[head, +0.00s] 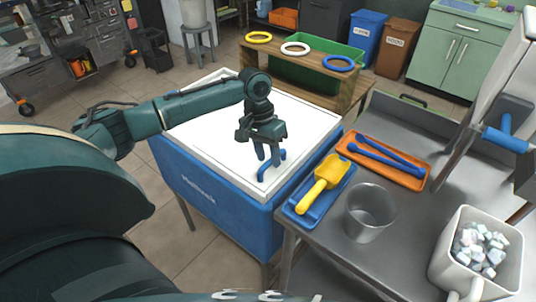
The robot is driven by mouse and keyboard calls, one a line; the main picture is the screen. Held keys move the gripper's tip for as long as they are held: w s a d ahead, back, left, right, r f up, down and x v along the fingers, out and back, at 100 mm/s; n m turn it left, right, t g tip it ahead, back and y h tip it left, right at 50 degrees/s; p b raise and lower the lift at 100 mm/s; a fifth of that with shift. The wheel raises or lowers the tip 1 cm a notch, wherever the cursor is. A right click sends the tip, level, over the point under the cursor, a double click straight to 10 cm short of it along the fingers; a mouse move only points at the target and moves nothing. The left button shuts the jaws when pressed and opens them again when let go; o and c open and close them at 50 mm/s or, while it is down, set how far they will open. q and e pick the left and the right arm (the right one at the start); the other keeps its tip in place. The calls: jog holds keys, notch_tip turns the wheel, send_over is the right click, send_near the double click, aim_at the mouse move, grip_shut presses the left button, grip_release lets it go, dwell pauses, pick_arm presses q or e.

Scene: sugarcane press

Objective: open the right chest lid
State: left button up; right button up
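A blue chest (206,197) with a white top (205,131) stands left of the metal counter. The top lies flat in its raised white rim, and no gap shows. Whether the fingers touch or grip the handle cannot be told. The fingers partly cover the handle. My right gripper is not in view.
A wooden stand with rings (295,48) is behind the chest.

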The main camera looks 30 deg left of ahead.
pick_arm(q)
jog(key=shift+f, duration=0.15)
jog(key=shift+c, duration=0.3)
grip_shut()
